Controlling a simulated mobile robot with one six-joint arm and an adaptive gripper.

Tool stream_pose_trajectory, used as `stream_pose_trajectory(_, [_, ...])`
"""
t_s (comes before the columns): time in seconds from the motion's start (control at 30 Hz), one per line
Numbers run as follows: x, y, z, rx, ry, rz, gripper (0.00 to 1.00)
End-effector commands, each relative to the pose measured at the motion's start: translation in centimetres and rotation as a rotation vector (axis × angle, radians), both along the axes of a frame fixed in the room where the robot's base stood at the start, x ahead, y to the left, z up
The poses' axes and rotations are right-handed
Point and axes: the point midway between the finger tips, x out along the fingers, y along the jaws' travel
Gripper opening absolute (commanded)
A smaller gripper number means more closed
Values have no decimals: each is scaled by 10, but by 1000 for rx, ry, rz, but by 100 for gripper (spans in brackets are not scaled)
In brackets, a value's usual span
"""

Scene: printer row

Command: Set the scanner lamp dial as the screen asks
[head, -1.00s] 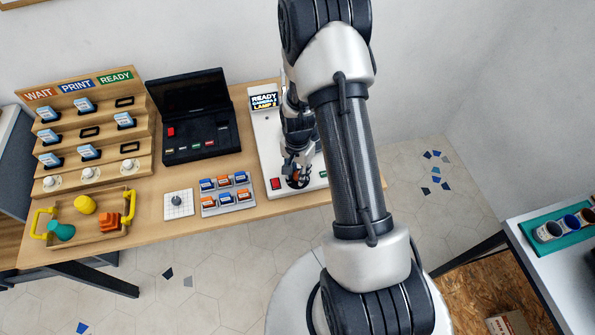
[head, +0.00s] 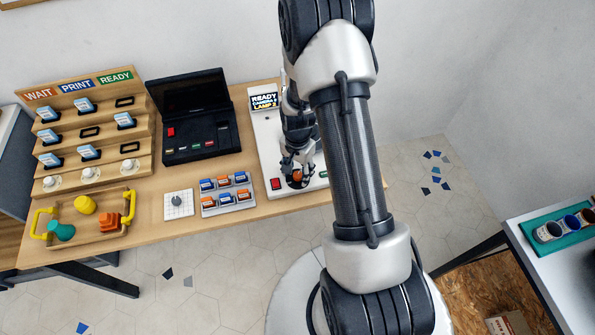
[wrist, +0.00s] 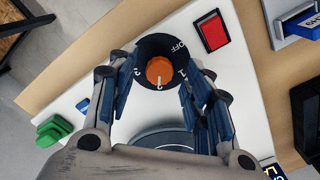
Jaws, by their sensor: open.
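The screen (head: 264,101) on the white scanner panel (head: 268,148) reads READY, a camera line and a lamp line that looks like LAMP 2. The lamp dial (wrist: 159,71) is an orange knob on a black disc marked OFF, 1, 2 and 3. Its white pointer mark appears to face the 2. The knob also shows in the head view (head: 297,176), partly behind the fingers. My gripper (wrist: 160,88) is open, its two blue-padded fingers apart on either side of the knob. I see gaps between pads and knob in the wrist view. The head view also shows my gripper (head: 297,168) over the dial.
A red button (wrist: 212,31) sits beside the dial, and a green part (wrist: 54,130) is on the panel's other side. A cartridge tray (head: 228,207), a black open-lidded device (head: 190,150) and a stepped rack (head: 85,110) stand to the left.

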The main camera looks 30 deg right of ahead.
Motion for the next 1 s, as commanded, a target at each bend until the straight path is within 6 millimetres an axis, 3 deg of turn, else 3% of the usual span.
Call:
stream_pose_trajectory(0.5, [1, 0, 99, -1, -3, 0, 46])
stream_pose_trajectory(0.7, [0, 0, 112, 0, -1, 0, 46])
stream_pose_trajectory(1.0, [0, 0, 113, 0, 0, 0, 46])
